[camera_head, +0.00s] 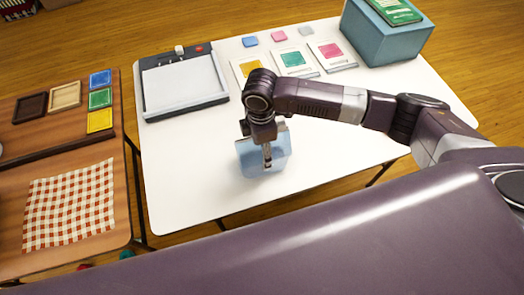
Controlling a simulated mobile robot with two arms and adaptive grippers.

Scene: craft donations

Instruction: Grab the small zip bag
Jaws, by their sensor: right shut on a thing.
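A small clear bluish zip bag (279,154) is at the front middle of the white table, in the head view. My right gripper (267,163) points down at it and is shut on it. The gripper's fingers cover part of the bag's middle. I cannot tell whether the bag still touches the tabletop. My left gripper is not in view.
The white table (185,185) has free room left of the bag. A grey paper-trimmer-like device (185,85), several colored packets (293,60) and a blue box (385,40) stand farther back. A wooden table (20,200) with a checked cloth (70,205) is at left.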

